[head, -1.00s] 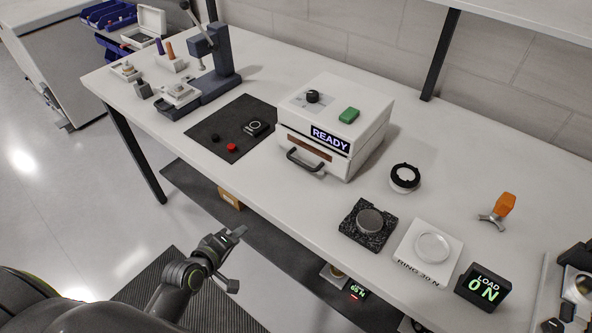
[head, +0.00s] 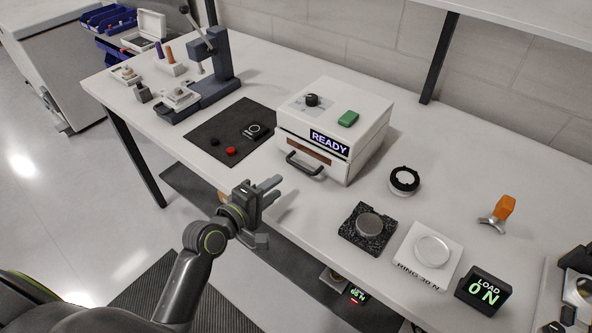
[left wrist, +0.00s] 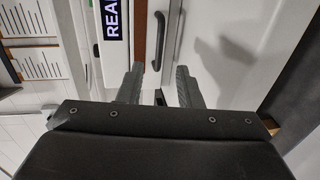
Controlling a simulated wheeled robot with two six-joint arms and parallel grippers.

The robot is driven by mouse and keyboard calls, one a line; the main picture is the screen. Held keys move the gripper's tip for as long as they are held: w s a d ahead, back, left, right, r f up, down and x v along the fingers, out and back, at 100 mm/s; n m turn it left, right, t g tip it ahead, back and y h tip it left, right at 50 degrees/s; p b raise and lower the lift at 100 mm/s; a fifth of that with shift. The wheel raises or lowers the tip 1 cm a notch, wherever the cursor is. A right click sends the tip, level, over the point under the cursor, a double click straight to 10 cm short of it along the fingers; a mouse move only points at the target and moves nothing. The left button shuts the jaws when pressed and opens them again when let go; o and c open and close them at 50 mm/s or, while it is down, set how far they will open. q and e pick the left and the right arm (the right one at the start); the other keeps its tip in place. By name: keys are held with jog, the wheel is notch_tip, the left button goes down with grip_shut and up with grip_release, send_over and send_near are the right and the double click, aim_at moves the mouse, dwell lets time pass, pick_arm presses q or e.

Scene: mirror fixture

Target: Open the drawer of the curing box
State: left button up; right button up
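The curing box (head: 362,141) is a white box on the table with a dark knob, a green button (head: 348,119) and a display reading READY. Its drawer (head: 296,150) is at the lower front and looks shut, with a dark bar handle (head: 304,165). My left gripper (head: 272,196) is in front of the drawer and below the handle, apart from it. My right gripper is not in view.
A dark mat (head: 228,130) with small parts lies left of the box. A black ring (head: 404,180), a dark textured block (head: 367,228), a white ring plate (head: 428,254) and a load display (head: 483,289) stand to the right. A press (head: 215,75) stands at the back left.

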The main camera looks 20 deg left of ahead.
aim_at(300, 169)
pick_arm(q)
jog(key=x, duration=0.9)
jog(key=shift+w+p, duration=0.1)
jog(key=shift+p, duration=0.2)
grip_shut()
